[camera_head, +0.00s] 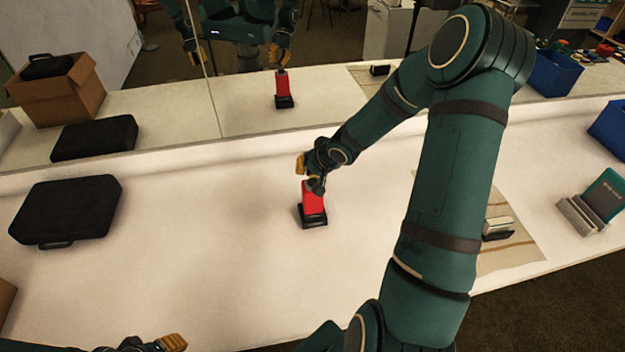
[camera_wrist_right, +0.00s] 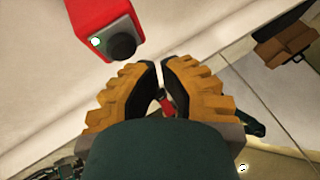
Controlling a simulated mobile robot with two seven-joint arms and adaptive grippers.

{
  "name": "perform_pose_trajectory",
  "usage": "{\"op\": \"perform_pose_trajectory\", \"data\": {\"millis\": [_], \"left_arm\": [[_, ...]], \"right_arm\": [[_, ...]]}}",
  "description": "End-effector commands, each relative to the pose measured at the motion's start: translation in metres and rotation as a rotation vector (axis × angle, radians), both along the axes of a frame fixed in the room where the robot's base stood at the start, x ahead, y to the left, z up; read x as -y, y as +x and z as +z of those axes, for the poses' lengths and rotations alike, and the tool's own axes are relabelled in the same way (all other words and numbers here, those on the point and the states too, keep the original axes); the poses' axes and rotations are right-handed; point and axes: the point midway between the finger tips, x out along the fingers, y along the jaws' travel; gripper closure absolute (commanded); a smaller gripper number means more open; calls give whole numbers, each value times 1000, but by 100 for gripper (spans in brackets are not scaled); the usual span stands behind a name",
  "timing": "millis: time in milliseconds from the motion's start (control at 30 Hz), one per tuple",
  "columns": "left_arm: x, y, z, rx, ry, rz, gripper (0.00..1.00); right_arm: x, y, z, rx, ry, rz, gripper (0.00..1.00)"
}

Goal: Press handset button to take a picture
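A red handset (camera_head: 313,196) stands upright in a black base (camera_head: 313,219) in the middle of the white counter. In the right wrist view, the red handset (camera_wrist_right: 92,20) shows at the top left, with a round black button (camera_wrist_right: 122,46) and a small lit whitish spot on its end face. My right gripper (camera_head: 308,172) is just above and behind the handset's top. Its orange fingertips (camera_wrist_right: 161,66) are drawn together beside the button, apart from it, with nothing held. My left gripper (camera_head: 170,343) shows only partly at the bottom edge, so its opening is unclear.
A black case (camera_head: 66,208) lies on the counter at left. A mirror (camera_head: 240,110) behind the counter reflects the handset, case and a cardboard box. A small silver object (camera_head: 497,227) on a beige mat and a stand with a green card (camera_head: 603,194) are at right.

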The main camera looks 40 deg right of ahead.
Motion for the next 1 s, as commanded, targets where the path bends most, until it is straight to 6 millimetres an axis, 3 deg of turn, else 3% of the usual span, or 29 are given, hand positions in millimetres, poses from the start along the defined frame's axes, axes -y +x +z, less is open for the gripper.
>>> {"op": "perform_pose_trajectory", "data": {"millis": [1000], "left_arm": [[0,0,-6,0,0,0,61]], "right_arm": [[0,0,-10,0,0,0,100]]}}
